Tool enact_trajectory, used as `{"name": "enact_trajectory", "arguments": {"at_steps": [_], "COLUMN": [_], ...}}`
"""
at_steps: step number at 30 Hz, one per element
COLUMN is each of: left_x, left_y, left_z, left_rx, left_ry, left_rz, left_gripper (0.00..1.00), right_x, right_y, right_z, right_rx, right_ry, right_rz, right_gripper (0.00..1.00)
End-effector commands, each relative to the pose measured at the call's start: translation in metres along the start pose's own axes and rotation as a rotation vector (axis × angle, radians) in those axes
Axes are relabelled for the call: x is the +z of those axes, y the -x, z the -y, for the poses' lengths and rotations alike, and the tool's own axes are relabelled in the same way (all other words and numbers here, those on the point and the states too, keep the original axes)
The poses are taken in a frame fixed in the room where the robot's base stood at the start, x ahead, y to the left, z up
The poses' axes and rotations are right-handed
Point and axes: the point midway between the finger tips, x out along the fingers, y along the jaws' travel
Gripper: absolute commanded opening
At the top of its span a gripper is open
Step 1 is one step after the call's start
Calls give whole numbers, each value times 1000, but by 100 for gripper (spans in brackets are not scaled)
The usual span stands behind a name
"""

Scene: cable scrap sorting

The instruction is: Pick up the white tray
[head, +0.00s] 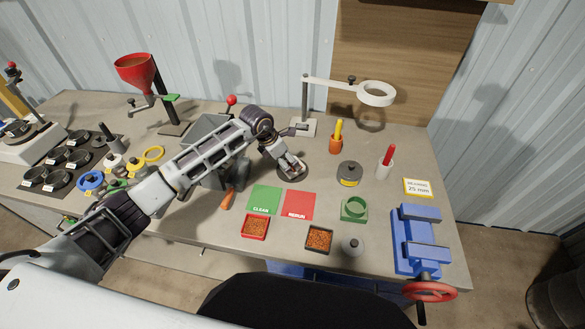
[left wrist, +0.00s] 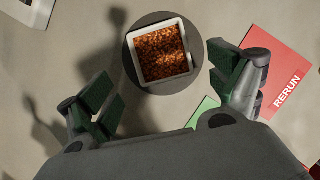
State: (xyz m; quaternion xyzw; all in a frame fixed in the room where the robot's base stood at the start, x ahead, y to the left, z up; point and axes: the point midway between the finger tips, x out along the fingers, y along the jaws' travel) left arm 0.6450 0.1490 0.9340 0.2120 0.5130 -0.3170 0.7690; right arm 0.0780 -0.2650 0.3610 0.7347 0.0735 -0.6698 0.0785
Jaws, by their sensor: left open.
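The white tray (left wrist: 168,80) shows in the left wrist view, filled with orange-brown granules. It sits on a dark round disc (left wrist: 137,72); the disc also shows in the head view (head: 293,175) under my gripper. My left gripper (left wrist: 163,84) is open, its green-padded fingers spread to the left and right of the tray, apart from it and nearer the picture's bottom. In the head view my left gripper (head: 291,164) is above the disc and largely hides the tray there. My right gripper is not in view.
Green CLEAN (head: 264,199) and red RERUN (head: 299,205) mats lie in front of the disc. A red tray (head: 255,238) and a dark tray (head: 319,252) of granules are nearer.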

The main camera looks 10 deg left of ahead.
Motion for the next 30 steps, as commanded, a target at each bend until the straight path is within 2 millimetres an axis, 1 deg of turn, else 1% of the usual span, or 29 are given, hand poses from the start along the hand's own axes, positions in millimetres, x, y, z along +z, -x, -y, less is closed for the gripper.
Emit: {"name": "enact_trajectory", "arguments": {"at_steps": [5, 9, 12, 17, 29, 30], "left_x": [-1, -1, -1, -2, -2, -2], "left_y": [-18, -31, -38, -41, -41, -41], "left_z": [5, 4, 4, 4, 4, 4], "left_rx": [-3, -3, -1, -1, 0, 0], "left_ry": [3, 2, 2, 1, 1, 1], "left_rz": [-2, -1, -2, -2, -1, -1], "left_gripper": [91, 91, 91, 91, 91, 86], "right_x": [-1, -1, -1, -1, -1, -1], "right_y": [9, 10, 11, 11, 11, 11], "right_z": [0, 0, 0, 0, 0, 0], "right_rx": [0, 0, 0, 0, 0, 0], "right_ry": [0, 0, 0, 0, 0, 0], "right_rz": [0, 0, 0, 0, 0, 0], "right_gripper": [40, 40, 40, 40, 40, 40]}}
